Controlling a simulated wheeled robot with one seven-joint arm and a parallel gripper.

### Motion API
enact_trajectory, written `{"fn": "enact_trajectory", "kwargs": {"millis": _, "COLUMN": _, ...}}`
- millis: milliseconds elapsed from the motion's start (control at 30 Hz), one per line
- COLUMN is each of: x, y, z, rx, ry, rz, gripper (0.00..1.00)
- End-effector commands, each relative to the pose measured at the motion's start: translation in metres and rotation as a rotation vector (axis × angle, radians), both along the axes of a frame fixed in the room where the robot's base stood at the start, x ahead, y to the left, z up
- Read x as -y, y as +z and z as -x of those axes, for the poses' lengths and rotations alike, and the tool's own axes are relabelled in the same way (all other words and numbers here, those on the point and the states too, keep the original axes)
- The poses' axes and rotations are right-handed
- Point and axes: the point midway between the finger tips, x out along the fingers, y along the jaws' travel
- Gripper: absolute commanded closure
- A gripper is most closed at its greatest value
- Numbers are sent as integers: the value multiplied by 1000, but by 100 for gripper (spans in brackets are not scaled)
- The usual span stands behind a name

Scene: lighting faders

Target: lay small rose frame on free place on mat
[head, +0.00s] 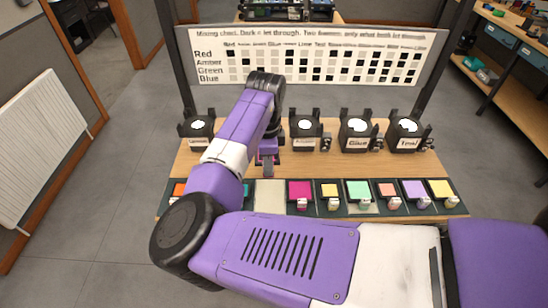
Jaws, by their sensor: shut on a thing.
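My gripper (266,160) points down over the wooden table, just behind the dark mat (459,210). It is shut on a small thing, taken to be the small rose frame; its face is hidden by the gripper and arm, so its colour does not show. The mat runs along the table's front edge and holds a row of coloured frames. A bare pale place (270,197) shows on it, between a teal frame (246,190) and a magenta frame (299,190). My gripper is above and behind this place.
To the right on the mat lie a small yellow frame (328,190), a green frame (358,189), a salmon frame (386,189) and a lavender frame (413,189). Black lamps, including one marked Teal (405,134), stand behind. A mixing chart (315,62) rises at the back.

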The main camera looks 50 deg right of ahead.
Motion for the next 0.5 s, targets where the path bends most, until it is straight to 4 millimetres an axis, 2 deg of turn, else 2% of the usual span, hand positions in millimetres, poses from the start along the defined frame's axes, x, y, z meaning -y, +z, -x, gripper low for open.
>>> {"fn": "enact_trajectory", "kwargs": {"millis": 267, "x": 5, "y": -1, "z": -5, "rx": 1, "ry": -70, "rz": 1, "gripper": 100}}
{"fn": "enact_trajectory", "kwargs": {"millis": 500, "x": 5, "y": -12, "z": -5, "rx": 1, "ry": -73, "rz": 1, "gripper": 100}}
